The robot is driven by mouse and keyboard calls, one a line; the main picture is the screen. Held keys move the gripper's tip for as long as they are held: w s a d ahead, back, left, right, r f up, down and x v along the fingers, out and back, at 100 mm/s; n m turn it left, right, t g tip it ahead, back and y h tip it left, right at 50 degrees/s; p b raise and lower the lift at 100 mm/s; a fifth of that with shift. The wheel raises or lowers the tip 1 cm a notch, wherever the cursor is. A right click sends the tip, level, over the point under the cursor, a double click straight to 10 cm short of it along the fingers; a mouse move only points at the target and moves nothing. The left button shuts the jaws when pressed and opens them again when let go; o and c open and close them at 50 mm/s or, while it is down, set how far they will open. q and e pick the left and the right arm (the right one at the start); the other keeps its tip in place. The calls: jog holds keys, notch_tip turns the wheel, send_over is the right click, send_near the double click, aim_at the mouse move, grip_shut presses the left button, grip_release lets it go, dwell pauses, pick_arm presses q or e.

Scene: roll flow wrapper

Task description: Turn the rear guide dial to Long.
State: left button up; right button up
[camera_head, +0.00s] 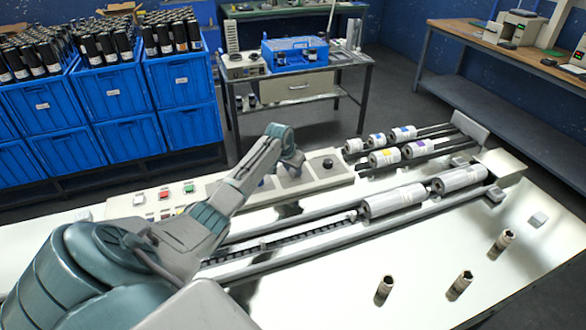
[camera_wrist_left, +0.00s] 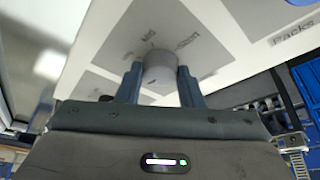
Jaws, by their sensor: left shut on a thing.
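In the left wrist view, a round grey dial (camera_wrist_left: 160,70) stands on a grey plate (camera_wrist_left: 205,65) with printed labels. One label beside it seems to read "Short"; another, nearer the middle, is small and hard to read. I cannot make out "Long", nor which label the dial points at. My left gripper (camera_wrist_left: 160,82) is shut on the dial, one finger on each side. In the head view my left gripper (camera_head: 292,163) reaches down to the control panel (camera_head: 225,195) and hides the dial. My right gripper is not in view.
A black knob (camera_head: 327,163) stands on the panel right of my gripper, and red (camera_head: 164,195) and green (camera_head: 188,187) buttons lie to its left. Large rolls (camera_head: 393,201) lie on rails in front. Several small dark-ended cylinders (camera_head: 459,285) stand at the front right.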

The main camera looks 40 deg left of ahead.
pick_arm(q)
jog(key=m+h, duration=0.1)
jog(key=m, duration=0.1)
jog(key=shift+a+m, duration=0.15)
jog(key=shift+m, duration=0.15)
jog(key=m+h+b, duration=0.1)
jog(key=m+b, duration=0.1)
jog(key=m, duration=0.1)
jog(key=shift+a+f+m+b, duration=0.1)
jog(key=shift+m+b, duration=0.2)
jog(key=m+h+b, duration=0.1)
jog(key=m+b, duration=0.1)
jog(key=m, duration=0.1)
jog(key=shift+w+g, duration=0.1)
jog(key=shift+g, duration=0.3)
jog(key=shift+m+h+b, duration=0.3)
jog(key=shift+m+b, duration=0.1)
jog(key=shift+b, duration=0.05)
jog(key=shift+r, duration=0.2)
jog(key=o, duration=1)
jog(key=shift+c, duration=0.2)
